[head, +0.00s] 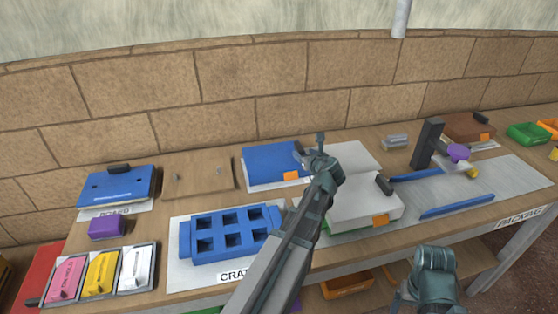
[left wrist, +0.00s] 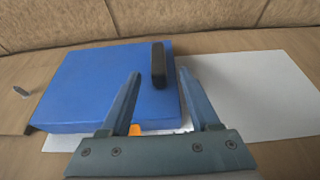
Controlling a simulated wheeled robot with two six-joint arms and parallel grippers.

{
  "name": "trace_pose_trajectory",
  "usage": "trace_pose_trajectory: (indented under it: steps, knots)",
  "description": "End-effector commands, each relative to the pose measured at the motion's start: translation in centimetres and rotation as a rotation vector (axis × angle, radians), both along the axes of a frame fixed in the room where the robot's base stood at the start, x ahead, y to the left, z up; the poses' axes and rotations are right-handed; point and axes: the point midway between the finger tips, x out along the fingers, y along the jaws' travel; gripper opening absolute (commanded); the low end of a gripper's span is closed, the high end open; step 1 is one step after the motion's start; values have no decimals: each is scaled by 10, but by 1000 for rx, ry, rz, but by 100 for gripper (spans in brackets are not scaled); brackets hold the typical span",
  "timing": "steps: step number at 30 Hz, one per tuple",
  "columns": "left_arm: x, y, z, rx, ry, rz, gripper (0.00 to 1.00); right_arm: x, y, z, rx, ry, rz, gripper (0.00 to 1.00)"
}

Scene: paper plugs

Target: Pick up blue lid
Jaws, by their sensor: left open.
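The blue lid (head: 270,158) lies flat at the back middle of the table, with an orange tag at its front edge. In the left wrist view the lid (left wrist: 95,85) fills the left and middle, and its upright black handle (left wrist: 158,65) stands near its right edge. My left gripper (head: 311,150) is over the lid's right side and hides the handle in the head view. It is open and empty; in the left wrist view its fingertips (left wrist: 160,75) are apart, with the handle between or just beyond them. My right gripper (head: 432,285) is low at the front right, its jaws unclear.
A blue crate (head: 205,250) sits at the front, left of my left arm. A white box (head: 350,207) with a black handle stands right of the arm. A blue board (head: 118,188) lies far left. A dark upright post (head: 427,143) stands at the right.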

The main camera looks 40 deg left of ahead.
Motion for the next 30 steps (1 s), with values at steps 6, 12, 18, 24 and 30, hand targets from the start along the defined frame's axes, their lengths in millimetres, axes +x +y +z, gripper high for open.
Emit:
trace_pose_trajectory:
  steps: [6, 12, 18, 24, 30]
  knots:
    - [18, 23, -17, 0, 0, 1, 62, 0, 0, -17, 0, 0, 0, 85]
    - [18, 25, -16, 0, 0, -1, 62, 0, 0, -16, 0, 0, 0, 85]
    - [18, 25, -16, 0, 0, -1, 36, 0, 0, -16, 0, 0, 0, 85]
    - [18, 25, -16, 0, 0, -1, 0, 0, 0, -16, 0, 0, 0, 85]
    - [18, 24, -16, 0, 0, -1, 0, 0, 0, -16, 0, 0, 0, 85]
